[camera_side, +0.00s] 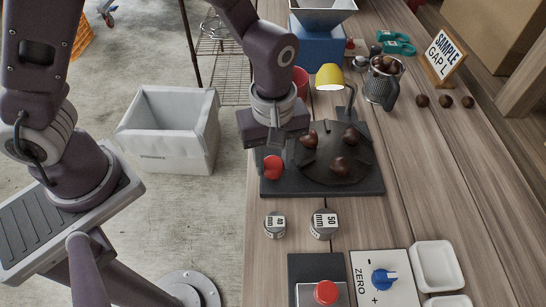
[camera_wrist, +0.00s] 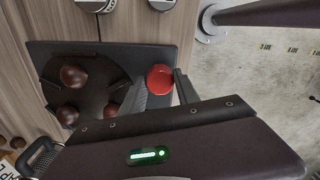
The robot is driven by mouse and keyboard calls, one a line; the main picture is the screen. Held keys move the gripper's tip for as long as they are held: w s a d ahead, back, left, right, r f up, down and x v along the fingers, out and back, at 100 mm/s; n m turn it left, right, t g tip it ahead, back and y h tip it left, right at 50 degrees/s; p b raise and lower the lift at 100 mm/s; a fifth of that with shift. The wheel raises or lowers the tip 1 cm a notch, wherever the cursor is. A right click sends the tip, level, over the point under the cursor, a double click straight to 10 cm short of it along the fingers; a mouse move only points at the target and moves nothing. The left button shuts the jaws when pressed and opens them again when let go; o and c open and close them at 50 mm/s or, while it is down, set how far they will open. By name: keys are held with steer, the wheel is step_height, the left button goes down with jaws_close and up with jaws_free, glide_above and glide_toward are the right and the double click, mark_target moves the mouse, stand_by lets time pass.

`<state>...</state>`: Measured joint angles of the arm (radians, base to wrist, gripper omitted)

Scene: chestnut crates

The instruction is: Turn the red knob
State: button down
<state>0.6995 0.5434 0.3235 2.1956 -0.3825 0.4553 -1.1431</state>
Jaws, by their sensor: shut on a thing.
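The red knob (camera_side: 272,167) sits at the left front corner of a dark base plate (camera_side: 330,188). It also shows in the wrist view (camera_wrist: 160,78). My gripper (camera_side: 274,155) points down over the knob, with a finger on either side, and is shut on it. In the wrist view my gripper (camera_wrist: 160,93) hides part of the knob's near side. Beside the knob, a round dark turntable (camera_side: 320,175) carries several brown chestnuts (camera_side: 338,165).
Two gauges marked 40 (camera_side: 275,226) and 50 (camera_side: 323,225) stand in front. A red push button (camera_side: 326,291), a blue dial (camera_side: 384,278) and white trays (camera_side: 438,267) are nearer. A white crate (camera_side: 168,130) stands left.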

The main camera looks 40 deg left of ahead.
mark_target(273, 163)
steer(key=m, duration=0.4)
steer(key=shift+m, duration=1.6)
steer(key=c, duration=0.9)
jaws_free()
step_height(273, 163, up, 7)
steer(key=shift+r, duration=0.1)
